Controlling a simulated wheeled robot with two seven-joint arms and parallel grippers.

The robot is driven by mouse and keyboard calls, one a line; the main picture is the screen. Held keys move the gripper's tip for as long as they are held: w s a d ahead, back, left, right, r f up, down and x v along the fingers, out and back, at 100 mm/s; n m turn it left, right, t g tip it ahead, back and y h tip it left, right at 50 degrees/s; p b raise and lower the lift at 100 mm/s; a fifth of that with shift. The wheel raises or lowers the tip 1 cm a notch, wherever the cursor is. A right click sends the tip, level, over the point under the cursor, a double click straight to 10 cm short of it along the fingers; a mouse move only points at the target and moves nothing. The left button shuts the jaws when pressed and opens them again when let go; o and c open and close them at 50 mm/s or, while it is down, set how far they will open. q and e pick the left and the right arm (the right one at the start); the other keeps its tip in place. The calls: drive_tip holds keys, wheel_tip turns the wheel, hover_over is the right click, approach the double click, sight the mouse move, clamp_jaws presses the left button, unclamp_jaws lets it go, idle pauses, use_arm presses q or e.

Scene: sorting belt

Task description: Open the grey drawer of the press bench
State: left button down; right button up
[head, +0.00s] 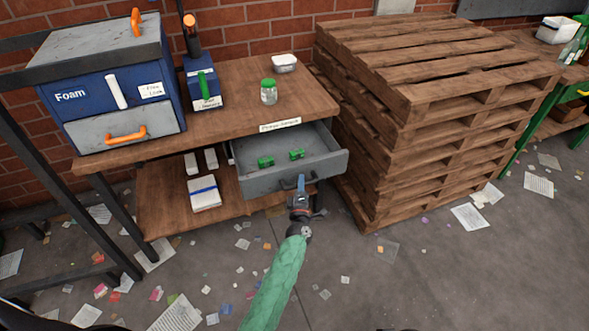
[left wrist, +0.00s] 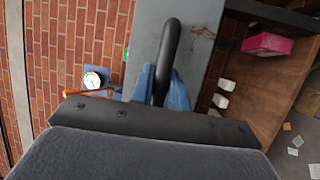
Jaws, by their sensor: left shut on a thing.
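The grey drawer (head: 255,184) of the press bench (head: 235,92) stands well out from under the bench top, with its inside showing. Two small green items (head: 297,154) lie in it. My left gripper (head: 300,187) is at the drawer front, shut on the black handle (head: 285,184). In the left wrist view the handle (left wrist: 170,40) curves up between the blue fingers of my left gripper (left wrist: 163,86), against the grey drawer front (left wrist: 204,35). The handle part between the fingers is partly hidden. My right gripper is not in view.
A blue Foam cabinet (head: 72,97) with an orange-handled grey front and a green-lidded jar (head: 268,94) stand on the bench. Stacked wooden pallets (head: 385,150) stand close to the drawer's right. The floor in front is open, with scattered paper (head: 176,314).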

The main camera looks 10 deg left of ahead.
use_arm(q)
drive_tip(key=shift+s+d, duration=0.65)
drive_tip(key=shift+s, duration=0.25)
drive_tip(key=shift+s+d, duration=0.6)
drive_tip(key=shift+s, duration=0.3)
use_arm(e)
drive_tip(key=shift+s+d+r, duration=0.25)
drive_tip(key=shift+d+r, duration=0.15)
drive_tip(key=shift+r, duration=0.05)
use_arm(q)
drive_tip(key=c, duration=1.4)
unclamp_jaws()
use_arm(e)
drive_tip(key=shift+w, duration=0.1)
use_arm(q)
drive_tip(key=shift+o, duration=0.2)
drive_tip(key=shift+s, duration=0.1)
